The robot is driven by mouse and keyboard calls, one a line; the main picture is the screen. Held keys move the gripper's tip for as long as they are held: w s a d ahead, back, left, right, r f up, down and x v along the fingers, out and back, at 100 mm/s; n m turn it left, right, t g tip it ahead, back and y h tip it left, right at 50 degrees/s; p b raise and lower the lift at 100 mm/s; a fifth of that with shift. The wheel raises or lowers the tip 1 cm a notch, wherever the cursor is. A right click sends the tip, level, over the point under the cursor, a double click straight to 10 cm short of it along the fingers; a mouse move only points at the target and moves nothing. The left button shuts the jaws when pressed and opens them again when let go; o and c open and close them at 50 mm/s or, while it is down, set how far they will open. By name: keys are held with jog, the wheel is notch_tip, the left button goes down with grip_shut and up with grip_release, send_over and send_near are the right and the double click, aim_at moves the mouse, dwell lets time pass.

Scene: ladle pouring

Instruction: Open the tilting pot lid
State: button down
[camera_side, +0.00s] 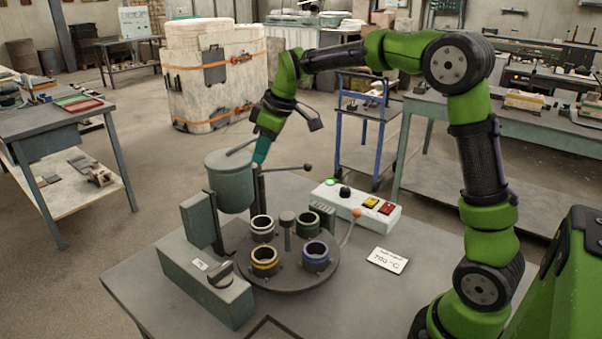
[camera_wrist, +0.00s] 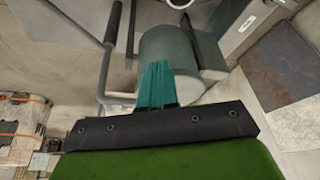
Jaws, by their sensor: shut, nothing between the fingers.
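The tilting pot (camera_side: 229,186) is a grey-green cylinder held upright at the left of the turntable. Its top looks covered by a flat lid (camera_side: 222,158), with a thin rod handle (camera_side: 240,147) rising from it toward my gripper. My gripper (camera_side: 262,159) has teal fingers, shut and empty, pointing down at the pot's right rim. Whether they touch the lid or handle I cannot tell. In the wrist view the teal fingers (camera_wrist: 155,72) overlap the pot (camera_wrist: 172,52), and a bent rod with a dark grip (camera_wrist: 111,25) stands left of them.
A black lever (camera_side: 292,168) sticks out right of the pot, close to my gripper. The round turntable (camera_side: 290,284) holds several ringed cups and a centre post. A control box (camera_side: 345,205) with buttons and a temperature card (camera_side: 387,260) lie right. The table's front right is clear.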

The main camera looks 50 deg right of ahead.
aim_at(221, 150)
jog(key=shift+a, duration=0.1)
dwell(0.3)
jog(key=shift+w+a+m+h, duration=0.6)
jog(key=shift+w+a+m, duration=0.35)
jog(key=shift+m, duration=0.55)
jog(key=w+m, duration=0.1)
jog(key=w+a+m+h, duration=0.1)
jog(key=w+m, duration=0.1)
jog(key=shift+a, duration=0.15)
jog(key=w+m+h, duration=0.1)
jog(key=w+m, duration=0.1)
jog(key=m, duration=0.1)
jog(key=shift+w+a, duration=0.15)
jog(key=w+m+h, duration=0.1)
jog(key=w+m, duration=0.1)
jog(key=m, duration=0.1)
jog(key=shift+w, duration=0.3)
jog(key=shift+w+d, duration=0.35)
jog(key=shift+w, duration=0.3)
